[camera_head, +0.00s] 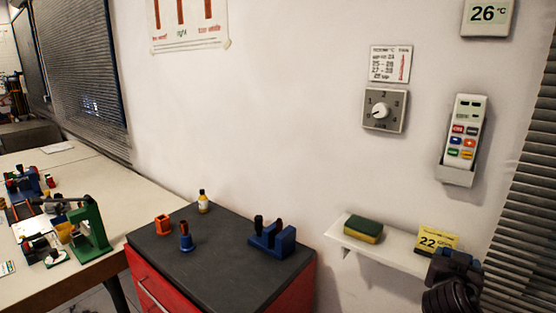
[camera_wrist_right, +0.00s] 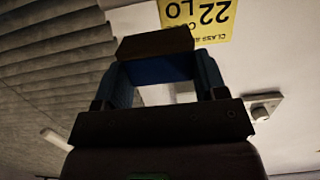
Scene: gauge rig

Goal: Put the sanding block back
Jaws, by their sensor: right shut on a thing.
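My right gripper (camera_head: 457,268) is at the right end of the white wall shelf, just right of and in front of the yellow card. In the right wrist view my right gripper (camera_wrist_right: 162,82) is shut on a block with a dark brown layer and a blue body, which I take to be the sanding block (camera_wrist_right: 156,45). The block is between the two fingers, close to the yellow card. I cannot tell whether it touches the shelf. In the head view the block is hard to tell apart from the dark gripper. My left gripper is not in view.
The white shelf (camera_head: 362,254) holds a green and yellow sponge (camera_head: 363,229) and the yellow card (camera_head: 437,240) marked 22. A remote (camera_head: 465,130) hangs in a wall holder above. A red cabinet (camera_head: 190,282) with several small items stands left. Slatted blinds are at right.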

